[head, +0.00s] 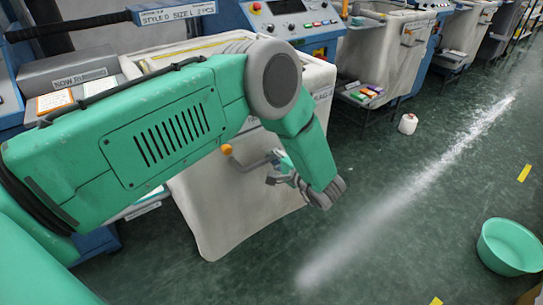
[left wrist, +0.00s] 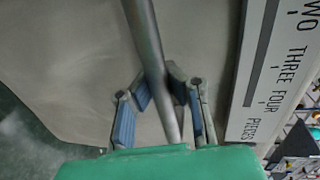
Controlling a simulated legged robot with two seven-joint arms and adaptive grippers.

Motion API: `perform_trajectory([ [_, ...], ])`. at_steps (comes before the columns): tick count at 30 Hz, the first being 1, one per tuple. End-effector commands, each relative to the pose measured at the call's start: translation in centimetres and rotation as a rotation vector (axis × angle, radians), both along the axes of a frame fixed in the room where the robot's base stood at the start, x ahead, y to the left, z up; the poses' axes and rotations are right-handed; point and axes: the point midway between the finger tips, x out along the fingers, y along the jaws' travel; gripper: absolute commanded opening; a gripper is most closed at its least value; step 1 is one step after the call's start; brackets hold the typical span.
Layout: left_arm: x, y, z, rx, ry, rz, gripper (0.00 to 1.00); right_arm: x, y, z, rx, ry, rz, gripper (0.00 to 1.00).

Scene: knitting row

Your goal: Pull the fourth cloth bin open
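A pale cloth bin (head: 225,205) hangs at the front of the nearest machine, left of centre and partly behind my left arm. A metal bar handle with an orange knob (head: 227,150) stands out from its front. My left gripper (head: 283,172) is at this handle, its fingers partly hidden by my green wrist. In the left wrist view the bar (left wrist: 147,40) runs between the two fingers, whose pads close in on it from both sides. The pale cloth (left wrist: 70,70) lies behind. I cannot tell which bin is the fourth. My right gripper is not in view.
More pale bins (head: 372,55) stand along the machine row toward the upper right. A white container (head: 408,123) and a green basin (head: 508,247) are on the floor. The green floor (head: 400,220) in front of the bin is mostly clear. A printed label (left wrist: 280,75) is beside the handle.

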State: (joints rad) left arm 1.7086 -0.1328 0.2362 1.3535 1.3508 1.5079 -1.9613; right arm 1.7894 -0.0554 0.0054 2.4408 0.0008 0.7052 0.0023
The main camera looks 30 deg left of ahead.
Motion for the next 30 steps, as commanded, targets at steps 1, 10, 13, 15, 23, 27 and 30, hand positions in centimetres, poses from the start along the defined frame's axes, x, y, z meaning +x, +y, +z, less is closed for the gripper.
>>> perform_trajectory([
  [1, -0.4, -0.1, -0.5, -0.004, 0.011, 0.003, 0.0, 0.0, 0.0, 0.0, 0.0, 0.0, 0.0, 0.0],
  [10, -0.3, -0.1, -0.4, -0.003, 0.009, 0.004, 0.36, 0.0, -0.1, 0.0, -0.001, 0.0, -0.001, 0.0],
  [13, -0.3, 0.0, -0.3, -0.002, 0.007, 0.003, 0.36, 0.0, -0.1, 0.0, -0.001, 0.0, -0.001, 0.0],
  [15, -0.3, 0.0, -0.3, -0.003, 0.006, 0.003, 0.36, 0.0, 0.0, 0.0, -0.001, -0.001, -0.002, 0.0],
  [23, -1.4, -3.0, 0.3, 0.0, 0.007, -0.001, 0.36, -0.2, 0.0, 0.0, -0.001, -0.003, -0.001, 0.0],
  [27, -2.4, -6.0, 1.0, 0.0, 0.006, -0.001, 0.36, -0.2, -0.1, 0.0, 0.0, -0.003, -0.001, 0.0],
  [30, -3.2, -7.9, 1.4, 0.002, 0.007, 0.0, 0.36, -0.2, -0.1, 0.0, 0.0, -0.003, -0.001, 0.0],
])
